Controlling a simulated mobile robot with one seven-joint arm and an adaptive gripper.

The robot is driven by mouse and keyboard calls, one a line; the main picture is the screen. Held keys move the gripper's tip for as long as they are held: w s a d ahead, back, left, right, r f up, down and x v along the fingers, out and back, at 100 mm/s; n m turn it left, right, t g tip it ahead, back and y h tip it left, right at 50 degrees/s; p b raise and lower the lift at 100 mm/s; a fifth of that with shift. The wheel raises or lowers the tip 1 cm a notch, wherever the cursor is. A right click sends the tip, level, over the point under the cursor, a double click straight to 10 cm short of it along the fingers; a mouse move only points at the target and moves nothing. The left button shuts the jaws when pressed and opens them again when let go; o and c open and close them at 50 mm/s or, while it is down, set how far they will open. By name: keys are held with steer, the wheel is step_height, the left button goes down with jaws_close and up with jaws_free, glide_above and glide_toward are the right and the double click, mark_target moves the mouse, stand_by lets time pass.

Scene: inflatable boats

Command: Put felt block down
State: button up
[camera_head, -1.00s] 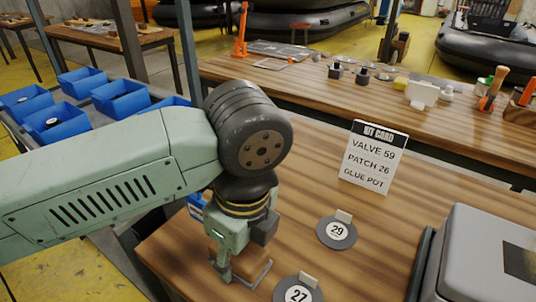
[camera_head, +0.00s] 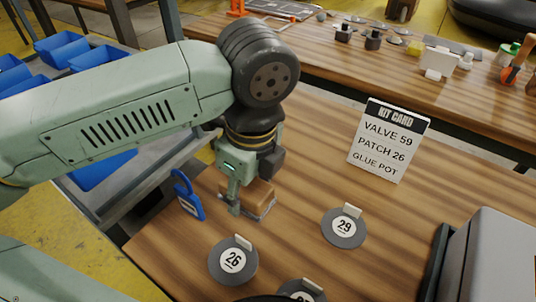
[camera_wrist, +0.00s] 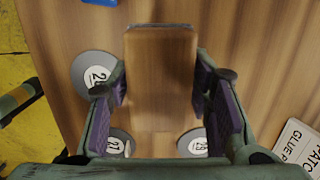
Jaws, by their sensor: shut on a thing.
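The felt block (camera_head: 262,192) is a brown, wood-like block with a thin greyish layer along its lower edge. My gripper (camera_head: 248,201) points down and is shut on it, low over the near left part of the wooden table (camera_head: 300,180). In the wrist view the block (camera_wrist: 160,75) sits between the two purple-padded fingers, its broad brown face to the camera. My gripper hides part of the block in the head view. I cannot tell whether its underside touches the table.
Round patches marked 26 (camera_head: 233,260) and 29 (camera_head: 344,227) lie nearby; another is cut off below. A blue tag-like item (camera_head: 187,196) is left of the block. The kit card (camera_head: 388,140) stands behind, a grey case (camera_head: 490,255) at right. Bare tabletop lies between.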

steer(key=w+d+p, duration=0.1)
steer(key=w, duration=0.2)
steer(key=w+d+p, duration=0.1)
steer(key=w, duration=0.3)
steer(key=w+d+f+p, duration=0.1)
steer(key=w, duration=0.3)
steer(key=shift+w+d, duration=0.1)
steer(key=shift+w+d+f+p, duration=0.15)
steer(key=shift+w+f+p, duration=0.2)
steer(key=shift+f, duration=0.3)
steer(key=shift+w+d+f+p, duration=0.1)
steer(key=shift+w+f+p, duration=0.1)
steer(key=shift+w+f, duration=0.3)
steer(key=shift+s+f, duration=0.15)
steer(key=shift+f, duration=0.4)
steer(key=shift+f+b, duration=0.6)
steer(key=shift+b, duration=0.55)
steer(key=shift+s, duration=0.1)
steer(key=o, duration=1)
